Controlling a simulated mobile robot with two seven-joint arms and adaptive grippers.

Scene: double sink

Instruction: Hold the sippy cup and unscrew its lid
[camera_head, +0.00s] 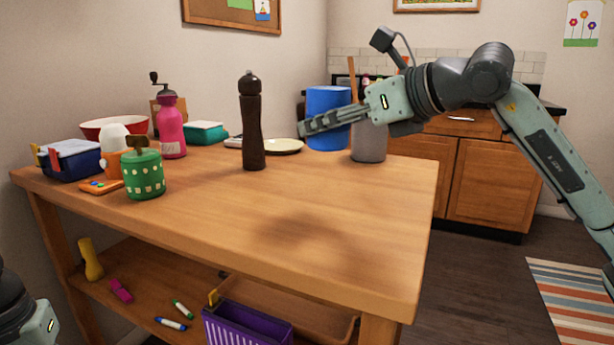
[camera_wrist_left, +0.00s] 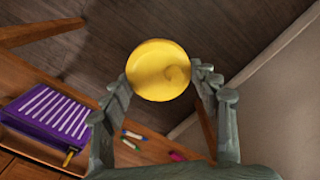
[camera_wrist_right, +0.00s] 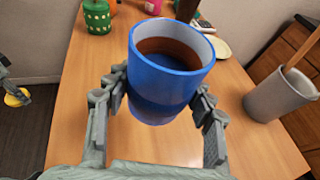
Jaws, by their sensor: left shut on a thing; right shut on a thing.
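In the head view the cup (camera_head: 324,103) is at the table's back right. My right gripper (camera_head: 325,120) is shut on its sides; the cup appears held above the table. A round yellow lid with a small spout (camera_wrist_left: 158,70) is between the fingers of my left gripper (camera_wrist_left: 163,80), off the cup. In the head view only the left gripper's body shows at lower left; its fingers are out of frame.
The wooden table (camera_head: 330,245) is clear in front. A dark pepper mill (camera_head: 252,125), grey utensil holder (camera_head: 369,143), green canister (camera_head: 145,174) and pink grinder (camera_head: 171,130) stand on it. The lower shelf holds a purple basket (camera_head: 245,328), markers and a yellow object (camera_head: 90,259).

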